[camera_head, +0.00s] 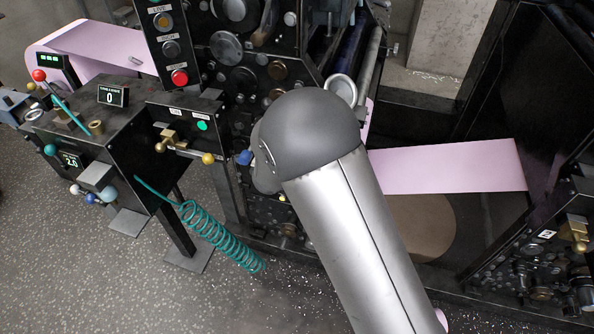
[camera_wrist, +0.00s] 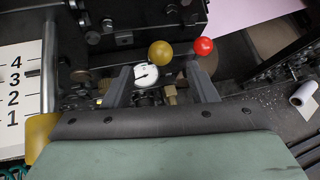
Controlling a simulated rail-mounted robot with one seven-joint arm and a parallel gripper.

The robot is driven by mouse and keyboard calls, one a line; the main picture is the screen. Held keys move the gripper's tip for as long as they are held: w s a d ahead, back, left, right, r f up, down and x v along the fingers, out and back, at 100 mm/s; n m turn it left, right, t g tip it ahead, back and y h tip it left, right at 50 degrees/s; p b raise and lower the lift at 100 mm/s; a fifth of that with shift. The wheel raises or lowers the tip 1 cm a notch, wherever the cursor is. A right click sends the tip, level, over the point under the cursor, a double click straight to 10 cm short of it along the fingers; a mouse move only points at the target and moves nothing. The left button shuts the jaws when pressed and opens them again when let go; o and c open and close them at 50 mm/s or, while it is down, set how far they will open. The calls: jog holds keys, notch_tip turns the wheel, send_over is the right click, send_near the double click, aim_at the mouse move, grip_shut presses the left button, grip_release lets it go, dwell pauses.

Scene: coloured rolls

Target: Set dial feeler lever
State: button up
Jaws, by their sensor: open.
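In the wrist view, a round white dial (camera_wrist: 146,75) with a dark needle shows between the fingers of my gripper (camera_wrist: 163,72). The gripper is open, with nothing held. A yellow ball knob (camera_wrist: 160,53) is just beyond the dial, between the fingertips. A red ball knob (camera_wrist: 203,46) is just beyond the right fingertip. I cannot tell which knob belongs to the feeler lever, or whether a finger touches either. A brass fitting (camera_wrist: 171,94) lies between the fingers, right of the dial. In the head view my arm hides the gripper and the dial.
A white scale numbered 1 to 4 (camera_wrist: 18,85) stands at the left of the wrist view. The head view shows a control box (camera_head: 85,140) with levers, a coiled teal hose (camera_head: 215,232), a red button (camera_head: 180,77) and a pink web (camera_head: 455,168). Speckled floor lies front left.

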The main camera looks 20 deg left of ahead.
jog(key=v, duration=0.9)
jog(key=shift+s+r, duration=0.15)
jog(key=s+d+r+m+g+h, duration=0.1)
jog(key=s+d+r+m+g, duration=0.2)
jog(key=d+m, duration=0.6)
jog(key=s+d+r+m+g+h, duration=0.1)
jog(key=s+d+r+m+g, duration=0.15)
jog(key=d+m, duration=0.65)
jog(key=s+d+r+m+g+y, duration=0.1)
jog(key=s+d+m+g+y, duration=0.1)
jog(key=s+d+m, duration=0.3)
jog(key=s+d+r+m+g+y, duration=0.1)
jog(key=s+d+m+y, duration=0.3)
jog(key=s+m, duration=0.7)
jog(key=shift+s+d+g, duration=0.3)
jog(key=shift+d+g, duration=0.45)
jog(key=shift+d, duration=0.35)
jog(key=shift+r, duration=0.15)
